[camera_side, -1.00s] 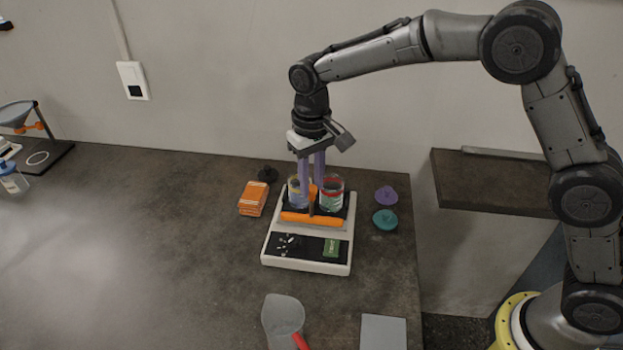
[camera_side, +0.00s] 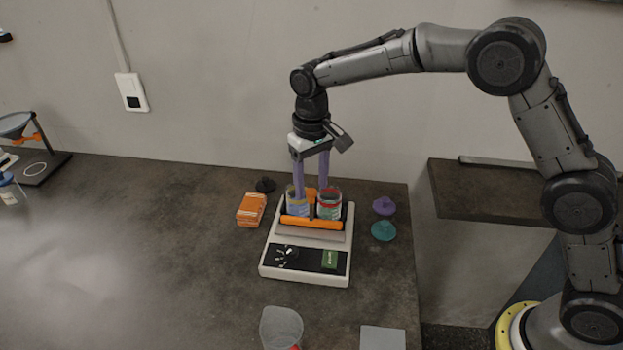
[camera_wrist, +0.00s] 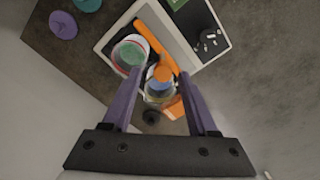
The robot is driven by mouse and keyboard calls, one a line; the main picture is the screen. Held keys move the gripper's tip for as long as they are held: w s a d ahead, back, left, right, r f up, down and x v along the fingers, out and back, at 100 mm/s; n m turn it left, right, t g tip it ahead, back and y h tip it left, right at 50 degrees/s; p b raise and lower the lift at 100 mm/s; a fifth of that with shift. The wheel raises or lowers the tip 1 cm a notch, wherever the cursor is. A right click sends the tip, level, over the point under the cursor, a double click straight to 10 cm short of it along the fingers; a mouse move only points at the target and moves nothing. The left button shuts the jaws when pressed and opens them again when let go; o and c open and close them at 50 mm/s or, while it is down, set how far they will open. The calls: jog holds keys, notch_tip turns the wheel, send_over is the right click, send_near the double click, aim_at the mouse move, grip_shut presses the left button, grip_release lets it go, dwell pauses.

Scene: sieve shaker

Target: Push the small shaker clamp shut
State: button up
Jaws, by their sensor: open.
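The white shaker (camera_side: 300,274) stands on the table with a black control panel at its front. An orange clamp bar (camera_side: 311,222) crosses the front of its tray; the bar also shows in the wrist view (camera_wrist: 153,42). Two clear jars sit behind the bar: a left jar (camera_side: 297,207) with yellow and blue bands and a right jar (camera_side: 329,205) with a red band. My gripper (camera_side: 311,193) points down over the jars, its purple fingers apart. In the wrist view, the left jar (camera_wrist: 158,92) shows between the fingers. Whether the fingertips touch anything is unclear.
Orange boxes (camera_side: 251,210) and a black knobbed piece (camera_side: 265,185) lie left of the shaker. Purple (camera_side: 384,205) and teal (camera_side: 384,230) knobbed pieces lie right. A clear scoop or cup (camera_side: 281,327) and grey plate (camera_side: 383,338) are in front. The table's left is mostly clear.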

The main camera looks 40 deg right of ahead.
notch_tip(320, 180, up, 14)
dwell(0.6)
jog(key=shift+d, duration=0.15)
